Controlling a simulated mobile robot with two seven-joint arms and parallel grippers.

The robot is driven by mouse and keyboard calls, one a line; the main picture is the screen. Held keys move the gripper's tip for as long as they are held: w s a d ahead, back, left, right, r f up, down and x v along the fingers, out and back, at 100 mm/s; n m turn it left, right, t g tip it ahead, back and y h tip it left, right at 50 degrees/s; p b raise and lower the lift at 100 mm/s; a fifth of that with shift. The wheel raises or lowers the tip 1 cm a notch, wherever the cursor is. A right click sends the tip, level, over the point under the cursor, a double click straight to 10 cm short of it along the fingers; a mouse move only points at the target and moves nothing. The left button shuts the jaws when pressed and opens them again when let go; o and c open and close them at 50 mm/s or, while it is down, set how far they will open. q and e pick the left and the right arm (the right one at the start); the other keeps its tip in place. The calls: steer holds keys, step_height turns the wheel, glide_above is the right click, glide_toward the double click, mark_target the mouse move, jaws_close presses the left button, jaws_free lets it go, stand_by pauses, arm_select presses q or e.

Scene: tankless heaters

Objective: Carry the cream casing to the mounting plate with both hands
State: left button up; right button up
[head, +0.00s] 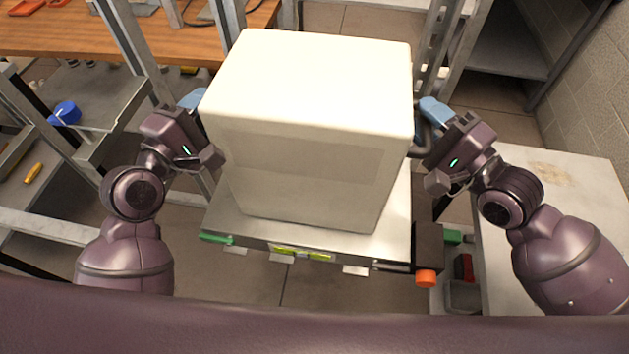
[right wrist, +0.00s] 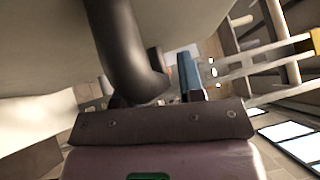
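The cream casing (head: 310,110) is a large box in the middle of the head view, upright over a metal-topped stand (head: 398,215). Whether it rests on it or hangs just above, I cannot tell. My left gripper (head: 196,105) is at the casing's left side, its fingers partly hidden by the casing. My right gripper (head: 432,125) is at the right side, beside a dark curved handle (head: 416,150). In the right wrist view this handle (right wrist: 122,50) passes close in front of the blue finger (right wrist: 187,75); the grip itself is hidden. I cannot identify the mounting plate.
A wooden bench (head: 60,35) is at the back left. A metal shelf rack (head: 85,110) with a blue item (head: 66,112) stands at left. A pale table (head: 560,180) is at right, near a block wall (head: 590,75). An orange knob (head: 426,278) sticks out from the stand's front.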

arm_select(q)
steer(key=shift+o, duration=0.5)
arm_select(e)
steer(key=shift+o, duration=0.4)
arm_select(q)
steer(key=v, duration=0.7)
steer(key=shift+s, duration=0.25)
arm_select(e)
steer(key=v, duration=1.2)
steer(key=shift+f, duration=0.1)
